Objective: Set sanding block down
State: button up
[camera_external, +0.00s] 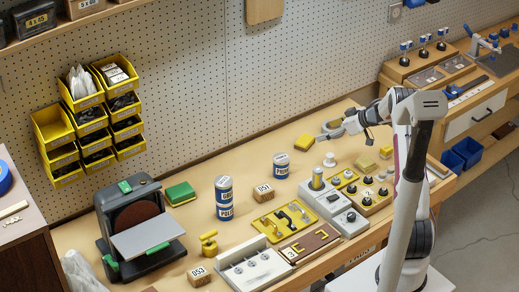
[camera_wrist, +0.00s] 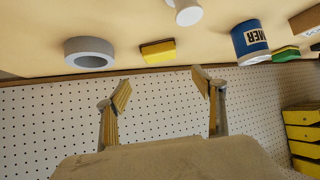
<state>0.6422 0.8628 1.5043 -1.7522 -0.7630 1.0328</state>
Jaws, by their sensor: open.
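A small yellow block with a dark edge (camera_external: 305,142), which looks like the sanding block, lies on the bench near the pegboard. It also shows in the wrist view (camera_wrist: 157,51), beyond the gap between my fingers. My gripper (camera_wrist: 164,85) is open, with its two yellow-padded fingers wide apart and nothing visible between them.
A grey ring (camera_wrist: 90,51) and a white cylinder (camera_wrist: 187,12) are near the block. A blue can (camera_external: 281,165) stands to its left, with a green-topped block (camera_external: 180,193) farther left. The pegboard (camera_external: 220,80) rises close behind. Bare bench lies around the block.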

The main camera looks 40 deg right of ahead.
notch_tip(320, 180, up, 18)
jog(key=a+m+t+h, duration=0.2)
jog(key=h, duration=0.3)
jog(key=s+a+r+m+h, duration=0.2)
jog(key=s+a+r+h, duration=0.15)
jog(key=s+r, duration=0.55)
jog(key=s+a+f+g+y, duration=0.1)
jog(key=s+a+f+g, duration=0.1)
jog(key=s+a, duration=0.5)
jog(key=s+a+f+g+y, duration=0.2)
jog(key=s+a, duration=0.5)
jog(key=s, duration=0.9)
jog(key=s+a+f+g+y, duration=0.1)
jog(key=s+a+f+g, duration=0.1)
jog(key=s+a, duration=0.5)
jog(key=s, duration=0.5)
jog(key=shift+s+a+f, duration=0.2)
jog(key=shift+a+f, duration=0.1)
jog(key=shift+a, duration=0.1)
